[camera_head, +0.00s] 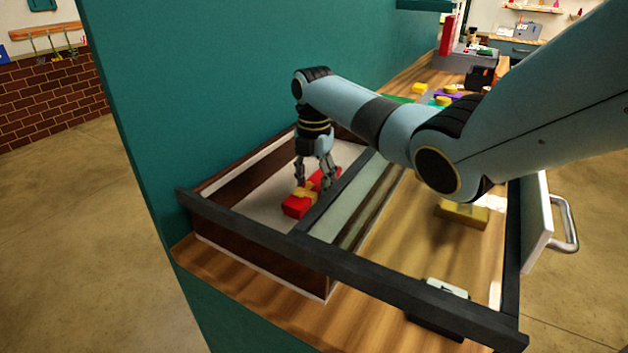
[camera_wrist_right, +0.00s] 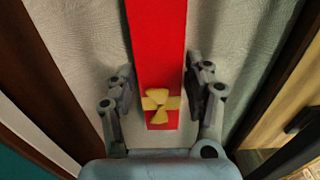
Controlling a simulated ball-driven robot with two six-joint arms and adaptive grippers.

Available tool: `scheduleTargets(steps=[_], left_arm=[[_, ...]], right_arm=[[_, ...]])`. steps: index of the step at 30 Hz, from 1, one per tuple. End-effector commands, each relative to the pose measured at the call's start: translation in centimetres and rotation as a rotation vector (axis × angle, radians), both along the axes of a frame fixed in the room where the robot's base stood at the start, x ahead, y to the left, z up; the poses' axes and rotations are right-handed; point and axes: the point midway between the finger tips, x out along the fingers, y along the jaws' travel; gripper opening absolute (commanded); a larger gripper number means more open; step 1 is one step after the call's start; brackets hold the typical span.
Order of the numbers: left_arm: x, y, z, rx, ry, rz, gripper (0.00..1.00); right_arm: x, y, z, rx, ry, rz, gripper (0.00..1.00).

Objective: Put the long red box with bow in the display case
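The long red box (camera_head: 296,207) with a yellow bow (camera_wrist_right: 160,102) lies on the pale floor inside the dark-framed display case (camera_head: 245,225). My right gripper (camera_head: 316,180) reaches down into the case over the box. In the right wrist view the box (camera_wrist_right: 157,45) runs between the two fingers of my right gripper (camera_wrist_right: 160,85). The fingers are spread, with pale floor showing between them and the box, so the gripper looks open. My left gripper is not in view.
Dark case walls and a frame bar stand close around my right gripper. A yellow box (camera_head: 462,214) lies on the wooden counter (camera_head: 395,240) to the right. A white handled panel (camera_head: 537,225) stands at the right edge. Coloured items sit further back.

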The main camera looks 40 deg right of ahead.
Motion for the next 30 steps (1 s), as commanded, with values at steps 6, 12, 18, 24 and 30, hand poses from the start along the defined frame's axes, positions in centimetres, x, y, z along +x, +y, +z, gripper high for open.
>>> scheduleTargets(steps=[6, 12, 18, 24, 30], left_arm=[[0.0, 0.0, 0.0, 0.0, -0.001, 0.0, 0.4], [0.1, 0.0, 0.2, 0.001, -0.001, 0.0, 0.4], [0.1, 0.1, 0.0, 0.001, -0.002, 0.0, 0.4], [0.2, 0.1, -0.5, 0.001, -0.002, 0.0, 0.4], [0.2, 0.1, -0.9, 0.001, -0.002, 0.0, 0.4]], right_arm=[[0.0, 0.0, 0.0, 0.0, 0.0, 0.0, 0.66], [0.0, 0.0, 0.5, -0.001, -0.001, 0.0, 0.66], [0.1, 0.0, 3.7, -0.001, -0.006, 0.0, 0.66], [0.1, 0.0, 8.3, -0.001, -0.006, 0.0, 0.66], [0.1, 0.0, 11.4, 0.0, -0.003, -0.001, 0.66]])
